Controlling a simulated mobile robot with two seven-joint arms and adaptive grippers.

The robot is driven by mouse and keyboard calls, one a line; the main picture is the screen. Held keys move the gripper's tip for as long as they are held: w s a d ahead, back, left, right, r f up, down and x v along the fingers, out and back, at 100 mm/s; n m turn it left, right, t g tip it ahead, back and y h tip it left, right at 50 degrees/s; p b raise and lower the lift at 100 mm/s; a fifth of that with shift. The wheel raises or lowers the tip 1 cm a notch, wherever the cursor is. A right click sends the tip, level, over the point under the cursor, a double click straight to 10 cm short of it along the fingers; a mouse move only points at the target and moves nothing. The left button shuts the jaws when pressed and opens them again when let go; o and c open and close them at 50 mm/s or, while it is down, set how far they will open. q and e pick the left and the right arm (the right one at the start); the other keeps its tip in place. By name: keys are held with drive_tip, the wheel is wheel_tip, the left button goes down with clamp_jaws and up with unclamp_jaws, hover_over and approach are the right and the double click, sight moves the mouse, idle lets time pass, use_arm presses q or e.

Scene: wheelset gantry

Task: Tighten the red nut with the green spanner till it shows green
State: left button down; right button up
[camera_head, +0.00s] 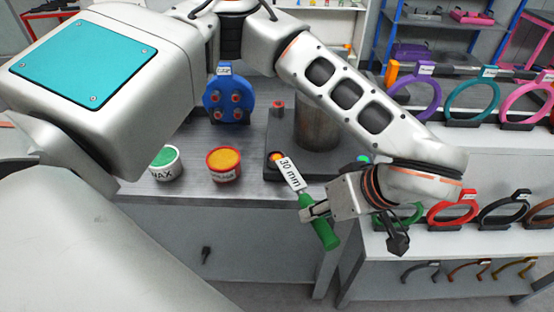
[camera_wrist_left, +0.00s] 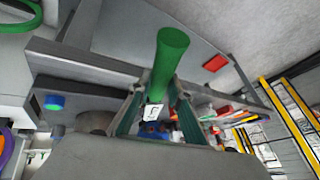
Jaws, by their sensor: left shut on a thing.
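My left gripper (camera_head: 314,208) is shut on the handle of the green spanner (camera_head: 326,235), in front of the bench edge. The spanner's white "30 mm" label (camera_head: 289,172) points up and left, towards an orange nut (camera_head: 276,156) at the front left corner of a dark base plate. Its jaw is too small to tell whether it sits around that nut. A red nut (camera_head: 277,104) stands at the plate's back left and a green one (camera_head: 363,158) at its front right. The left wrist view shows the handle (camera_wrist_left: 171,52) between the fingers. My right gripper is out of view.
A metal column (camera_head: 317,122) rises from the plate, partly behind my arm. A blue disc stand (camera_head: 229,103), a green-topped wax tub (camera_head: 165,163) and an orange-topped tub (camera_head: 223,164) stand on the bench. Shelves with coloured rings (camera_head: 452,207) are at the right.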

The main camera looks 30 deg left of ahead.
use_arm(q)
drive_tip(key=shift+s+a, duration=0.1)
drive_tip(key=shift+s+a+m, duration=0.2)
drive_tip(key=shift+s+m, duration=0.1)
drive_tip(key=shift+s, duration=0.05)
idle(0.3)
idle(0.7)
drive_tip(key=shift+r, duration=0.1)
drive_tip(key=shift+r+p, duration=1.55)
drive_tip(key=shift+r, duration=0.9)
